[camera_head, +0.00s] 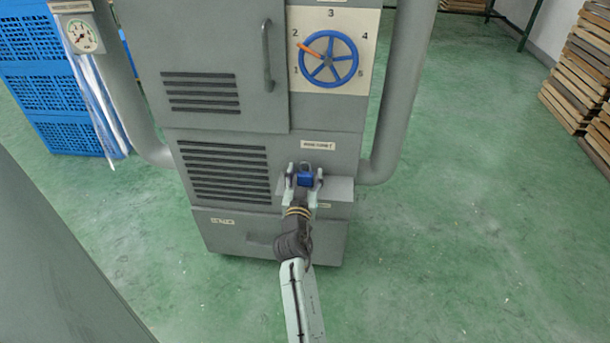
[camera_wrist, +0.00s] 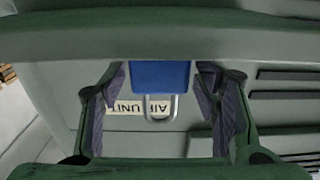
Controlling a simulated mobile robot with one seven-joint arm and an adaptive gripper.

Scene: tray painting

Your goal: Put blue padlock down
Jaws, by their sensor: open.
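The blue padlock (camera_head: 304,179) is at the small grey shelf (camera_head: 341,188) on the front of the grey cabinet. My gripper (camera_head: 304,176) is around it, with one finger on each side. In the wrist view the padlock (camera_wrist: 160,75) sits between my open fingers (camera_wrist: 160,95), with a narrow gap on both sides. Its metal shackle points down in that upside-down picture. The padlock's base meets the pale grey band across the top, which looks like the shelf; the exact contact is hard to tell.
The cabinet (camera_head: 240,227) has vents, a door handle (camera_head: 267,55) and a blue handwheel (camera_head: 328,59) above the shelf. Grey pipes (camera_head: 393,110) flank it. Blue crates (camera_head: 65,85) stand at left, wooden pallets (camera_head: 575,75) at right. The green floor around is clear.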

